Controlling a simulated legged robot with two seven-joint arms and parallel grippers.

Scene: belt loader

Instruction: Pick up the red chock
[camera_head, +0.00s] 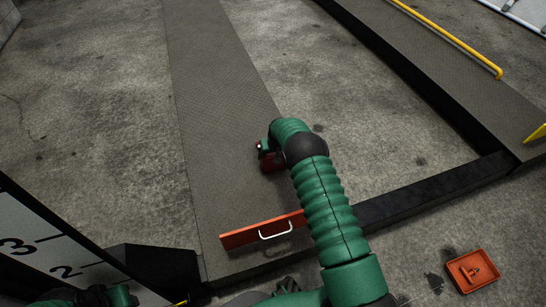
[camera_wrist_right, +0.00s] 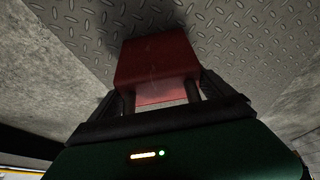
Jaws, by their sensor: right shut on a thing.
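The red chock (camera_wrist_right: 158,58) is a dark red block that fills the space between the fingers of my right gripper (camera_wrist_right: 155,95) in the right wrist view. The gripper is shut on it. In the head view the red chock (camera_head: 271,163) shows beside my right gripper (camera_head: 264,150), over the grey treadplate ramp, partly hidden by my green right arm. I cannot tell whether it touches the ramp. Part of my left arm shows at the bottom left of the head view, but its fingertips cannot be made out.
An orange bar with a white handle (camera_head: 240,236) lies across the near end of the ramp (camera_head: 215,110). An orange tray (camera_head: 489,262) holding a small orange part sits on the floor at lower right. A second ramp with a yellow rail (camera_head: 450,37) runs at upper right. A numbered white board (camera_head: 40,245) stands at lower left.

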